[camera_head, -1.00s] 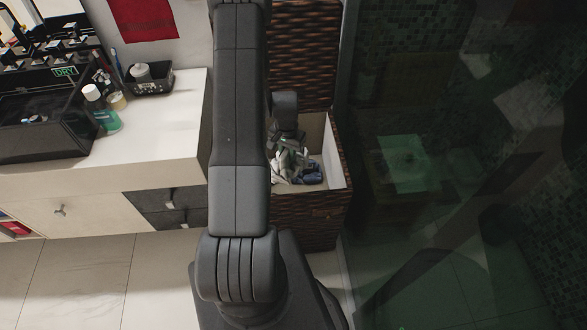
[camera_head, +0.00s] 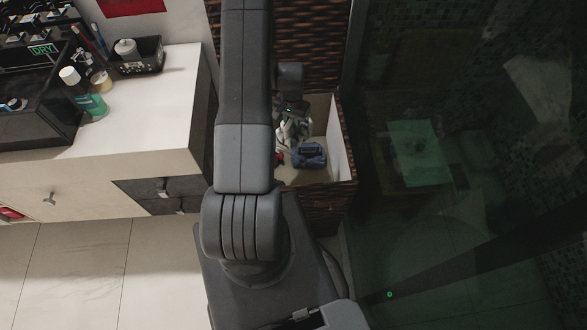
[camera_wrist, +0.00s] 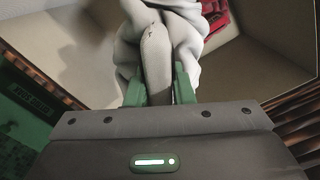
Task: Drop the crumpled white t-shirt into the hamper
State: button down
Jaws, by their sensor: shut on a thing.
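The crumpled white t-shirt (camera_wrist: 185,35) is between the green fingers of my gripper (camera_wrist: 160,88) in the wrist view. My gripper is shut on it. In the head view the shirt (camera_head: 296,130) shows as a small pale shape under my gripper (camera_head: 292,112), partly hidden by my arm. The hamper (camera_head: 338,150) is a dark brown woven box with a pale lining, its lid raised at the back. My gripper and the shirt appear over or within its opening; I cannot tell how deep. The lining (camera_wrist: 255,60) surrounds the shirt in the wrist view.
Inside the hamper are a blue folded cloth (camera_head: 309,155) and a red cloth (camera_wrist: 214,12). A white counter (camera_head: 150,110) with bottles and a black tray (camera_head: 136,58) stands to the left. A dark glass panel (camera_head: 430,230) stands close on the right.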

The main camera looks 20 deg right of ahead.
jog(key=shift+f, duration=0.65)
jog(key=c, duration=1.2)
grip_release()
jog(key=shift+o, duration=0.2)
notch_tip(320, 180, up, 14)
jog(key=b, duration=0.1)
jog(key=shift+f, duration=0.1)
notch_tip(320, 180, down, 14)
jog(key=shift+r+p, duration=0.15)
jog(key=shift+p, duration=0.3)
jog(key=shift+r, duration=0.65)
